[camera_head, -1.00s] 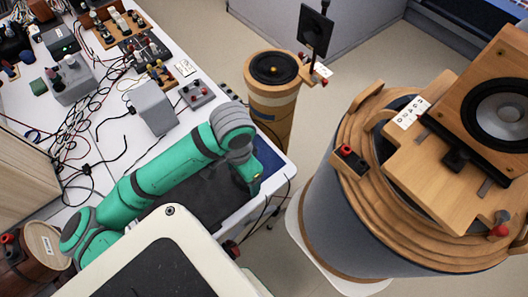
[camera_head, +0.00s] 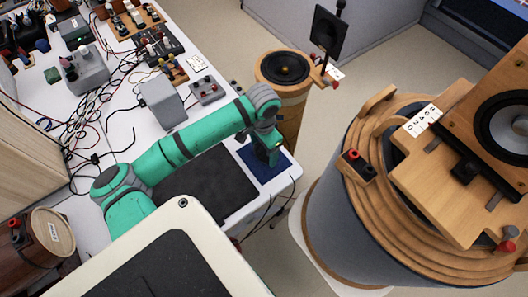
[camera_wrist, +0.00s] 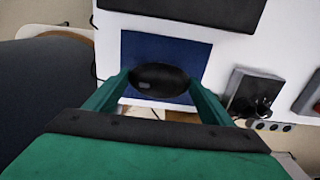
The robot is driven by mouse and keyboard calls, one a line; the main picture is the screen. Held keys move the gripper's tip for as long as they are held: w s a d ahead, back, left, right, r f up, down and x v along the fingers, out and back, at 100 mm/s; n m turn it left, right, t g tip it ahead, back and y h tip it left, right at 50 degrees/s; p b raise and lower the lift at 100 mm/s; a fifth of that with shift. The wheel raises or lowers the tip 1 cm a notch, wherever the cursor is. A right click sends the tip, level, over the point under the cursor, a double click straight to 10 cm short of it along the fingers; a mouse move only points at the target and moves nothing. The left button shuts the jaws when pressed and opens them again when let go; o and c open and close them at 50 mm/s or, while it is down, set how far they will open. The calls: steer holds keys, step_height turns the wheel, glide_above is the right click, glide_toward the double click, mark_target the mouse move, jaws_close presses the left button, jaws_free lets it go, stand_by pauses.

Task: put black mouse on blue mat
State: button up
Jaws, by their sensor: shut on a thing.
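My gripper (camera_head: 273,158) is shut on the black mouse (camera_wrist: 160,80), one finger on each side of it in the wrist view. The blue mat (camera_head: 256,174) lies at the table's right corner, and the gripper is above it in the head view. In the wrist view the blue mat (camera_wrist: 192,52) shows behind and around the mouse, which overlaps the mat's near part. The mouse is not clear in the head view, where the gripper covers it. I cannot tell how high it is above the mat.
A large black pad (camera_head: 205,185) lies left of the blue mat. Grey boxes (camera_head: 162,102) and cables stand farther back on the white table. A wooden drum-shaped speaker (camera_head: 285,70) stands beyond the corner, and a larger one (camera_head: 350,220) stands to the right.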

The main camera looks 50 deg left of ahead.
mark_target(264, 153)
steer(key=shift+w+a+f, duration=0.2)
steer(key=shift+w+f, duration=0.05)
steer(key=shift+f, duration=0.1)
steer(key=shift+w+a+f, duration=0.1)
steer(key=shift+f, duration=1.6)
steer(key=shift+f, duration=0.15)
steer(key=o, duration=1)
steer(key=shift+o, duration=0.2)
step_height(264, 153, up, 12)
steer(key=shift+w+r, duration=0.1)
steer(key=shift+s+r, duration=0.1)
steer(key=shift+s, duration=0.1)
